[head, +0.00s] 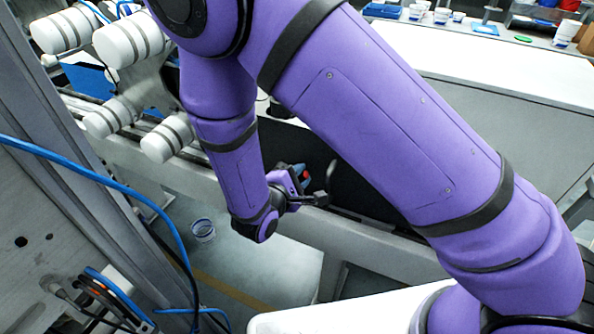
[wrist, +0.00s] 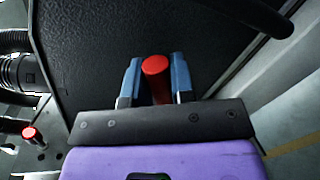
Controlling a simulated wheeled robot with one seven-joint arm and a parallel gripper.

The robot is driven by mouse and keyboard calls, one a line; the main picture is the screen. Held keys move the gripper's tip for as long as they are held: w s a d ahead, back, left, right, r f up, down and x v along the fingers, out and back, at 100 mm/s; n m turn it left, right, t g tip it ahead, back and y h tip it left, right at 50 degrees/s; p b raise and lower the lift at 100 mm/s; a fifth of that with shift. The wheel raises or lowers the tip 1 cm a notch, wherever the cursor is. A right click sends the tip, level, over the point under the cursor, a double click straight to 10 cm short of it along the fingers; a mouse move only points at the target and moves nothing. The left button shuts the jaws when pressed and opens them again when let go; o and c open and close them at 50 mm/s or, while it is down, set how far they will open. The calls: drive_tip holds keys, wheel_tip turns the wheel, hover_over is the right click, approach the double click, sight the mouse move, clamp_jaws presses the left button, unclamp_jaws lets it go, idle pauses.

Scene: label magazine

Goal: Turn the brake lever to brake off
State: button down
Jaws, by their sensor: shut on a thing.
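In the wrist view the brake lever shows as a red round knob (wrist: 155,66) between the two blue fingers of my gripper (wrist: 154,80). The fingers sit against both sides of the knob, so my gripper is shut on it. A dark textured panel lies behind the knob. In the head view my gripper (head: 302,180) is small and partly hidden by my purple arm. A bit of the red knob (head: 305,174) shows beside it. The rest of the lever and any brake markings are hidden.
In the head view, white rollers (head: 128,40) and blue cables (head: 95,165) are at the left. A small bucket (head: 203,230) stands on the floor below.

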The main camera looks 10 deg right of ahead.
drive_tip(key=shift+s+d+f+m, duration=0.1)
drive_tip(key=shift+f+m, duration=0.15)
drive_tip(key=shift+m, duration=0.15)
drive_tip(key=c, duration=1)
unclamp_jaws()
drive_tip(key=shift+s, duration=0.1)
drive_tip(key=v, duration=1)
drive_tip(key=shift+s+a, duration=0.2)
